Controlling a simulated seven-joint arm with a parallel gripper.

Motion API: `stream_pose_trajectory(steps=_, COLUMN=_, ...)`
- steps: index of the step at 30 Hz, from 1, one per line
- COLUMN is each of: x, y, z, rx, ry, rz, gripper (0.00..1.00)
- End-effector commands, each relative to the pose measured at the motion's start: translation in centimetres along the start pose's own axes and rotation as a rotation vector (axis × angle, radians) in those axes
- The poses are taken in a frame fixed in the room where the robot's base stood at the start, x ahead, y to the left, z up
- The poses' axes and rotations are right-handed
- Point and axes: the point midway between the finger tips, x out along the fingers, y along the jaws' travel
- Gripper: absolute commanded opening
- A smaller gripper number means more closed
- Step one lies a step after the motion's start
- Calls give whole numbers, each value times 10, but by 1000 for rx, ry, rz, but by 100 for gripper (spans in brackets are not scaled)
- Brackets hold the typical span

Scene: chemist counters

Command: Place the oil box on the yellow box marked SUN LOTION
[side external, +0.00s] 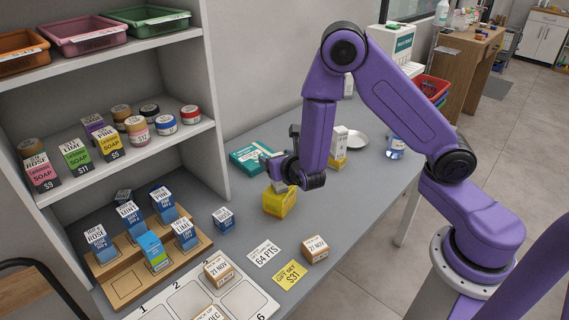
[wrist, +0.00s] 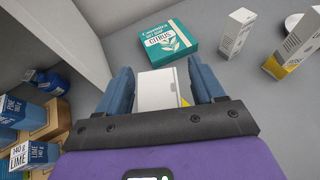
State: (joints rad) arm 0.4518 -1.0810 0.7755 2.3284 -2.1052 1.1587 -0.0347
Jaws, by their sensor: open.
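A yellow box (side external: 280,204) stands on the grey counter below my gripper (side external: 276,172) in the side view. A pale face shows just above the yellow, partly hidden by the fingers. In the wrist view my gripper (wrist: 163,78) is open, with its blue fingers on either side of a white box face (wrist: 157,92). A little yellow (wrist: 185,102) shows at that face's right edge. I cannot tell whether the white face is a separate box on the yellow one or its top. No oil or SUN LOTION marking is readable.
A teal CITRUS box (side external: 250,158) lies behind. White cartons (wrist: 236,32), (wrist: 293,48), one with yellow, and a white dish (side external: 357,140) stand to the right. A wooden stepped rack (side external: 128,287) of blue boxes stands at left. Price cards (side external: 263,253) and small boxes (side external: 315,248) lie in front.

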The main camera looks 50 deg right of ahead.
Motion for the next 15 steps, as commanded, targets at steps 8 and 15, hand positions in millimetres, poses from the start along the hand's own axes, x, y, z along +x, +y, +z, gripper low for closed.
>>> stream_pose_trajectory(steps=8, x=-51, y=2, z=0, rx=-3, ry=0, rz=8, gripper=68)
stream_pose_trajectory(steps=15, x=-95, y=1, z=0, rx=-1, ry=-1, rz=5, gripper=68)
